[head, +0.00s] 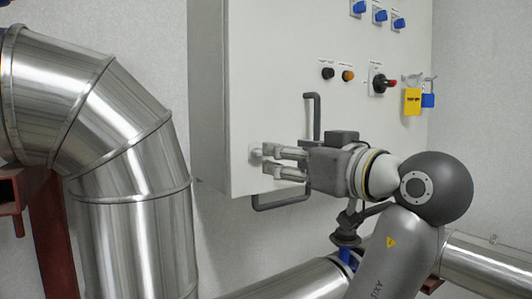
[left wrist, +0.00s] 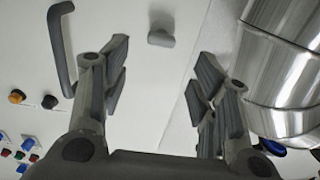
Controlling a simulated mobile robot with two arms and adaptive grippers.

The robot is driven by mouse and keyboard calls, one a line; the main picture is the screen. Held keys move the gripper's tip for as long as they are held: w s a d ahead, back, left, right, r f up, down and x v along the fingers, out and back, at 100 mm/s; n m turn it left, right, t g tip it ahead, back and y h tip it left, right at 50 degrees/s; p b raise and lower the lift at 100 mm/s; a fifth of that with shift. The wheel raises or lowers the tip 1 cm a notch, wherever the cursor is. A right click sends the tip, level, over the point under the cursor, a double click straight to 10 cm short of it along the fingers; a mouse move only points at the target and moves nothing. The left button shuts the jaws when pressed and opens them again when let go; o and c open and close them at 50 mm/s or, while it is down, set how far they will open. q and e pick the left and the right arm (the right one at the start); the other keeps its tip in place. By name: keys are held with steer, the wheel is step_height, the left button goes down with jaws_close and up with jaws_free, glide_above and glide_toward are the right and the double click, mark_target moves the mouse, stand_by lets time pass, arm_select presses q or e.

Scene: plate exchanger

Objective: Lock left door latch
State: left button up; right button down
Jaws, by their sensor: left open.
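The left door latch appears as a small light grey knob (head: 255,153) on the white cabinet door (head: 265,60), low and near its left edge. It also shows in the left wrist view (left wrist: 161,38), ahead of and between my finger lines. My left gripper (head: 271,161) is open, with its fingers pointing at the latch from the right. Its spread fingers also show in the left wrist view (left wrist: 162,65). In the head view the upper fingertip overlaps the latch; I cannot tell whether they touch. Nothing is held. My right gripper is not in view.
A dark door handle (head: 317,112) stands out just above my gripper. A dark bent bar (head: 280,203) is below it. A large shiny pipe (head: 135,215) rises left of the cabinet. Switches and a yellow tag (head: 412,101) are at upper right.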

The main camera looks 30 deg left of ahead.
arm_select(q)
steer(key=p+x, duration=0.1)
steer(key=x, duration=0.7)
steer(key=shift+c, duration=0.3)
steer(key=c, duration=1)
